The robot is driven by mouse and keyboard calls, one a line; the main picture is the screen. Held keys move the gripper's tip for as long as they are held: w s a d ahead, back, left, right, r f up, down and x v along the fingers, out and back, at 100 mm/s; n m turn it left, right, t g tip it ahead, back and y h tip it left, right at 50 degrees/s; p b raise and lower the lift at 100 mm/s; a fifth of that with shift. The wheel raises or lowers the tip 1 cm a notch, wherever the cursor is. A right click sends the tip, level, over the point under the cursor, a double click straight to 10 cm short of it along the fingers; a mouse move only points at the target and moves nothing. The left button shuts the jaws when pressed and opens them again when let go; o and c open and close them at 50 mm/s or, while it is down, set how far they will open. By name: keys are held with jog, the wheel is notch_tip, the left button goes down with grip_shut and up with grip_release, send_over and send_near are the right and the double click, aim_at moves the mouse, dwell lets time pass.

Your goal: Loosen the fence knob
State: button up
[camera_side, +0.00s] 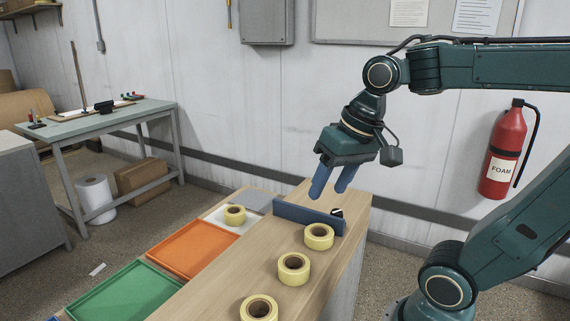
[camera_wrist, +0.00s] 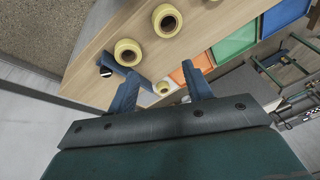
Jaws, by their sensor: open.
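The fence (camera_side: 300,216) is a blue upright bar across the far end of the wooden bench top. A small black knob with a white mark (camera_side: 337,212) sits at its right end. In the wrist view the knob (camera_wrist: 105,71) lies left of the fingers, beside the fence (camera_wrist: 113,62), which is partly hidden behind the left finger. My gripper (camera_side: 328,191) is open and empty, pointing down above the fence and the knob. It appears apart from both. In the wrist view its two fingers (camera_wrist: 160,74) are spread.
Three yellow tape rolls stand in a row on the bench (camera_side: 345,205), the nearest to the fence being one roll (camera_side: 319,236). Another roll (camera_side: 235,215) sits in a white tray. Orange (camera_side: 190,250) and green (camera_side: 125,297) trays lie left. A wall is behind.

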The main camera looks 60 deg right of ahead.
jog(key=w+d+m+g, duration=0.2)
jog(key=w+d+m, duration=0.1)
jog(key=d+m, duration=0.45)
jog(key=m+g, duration=0.2)
jog(key=m, duration=0.4)
send_over(337, 211)
jog(key=shift+f+n, duration=0.25)
jog(key=shift+f, duration=0.45)
jog(key=shift+f, duration=0.1)
jog(key=shift+f, duration=6.8)
jog(key=shift+c, duration=0.4)
jog(key=c, duration=0.9)
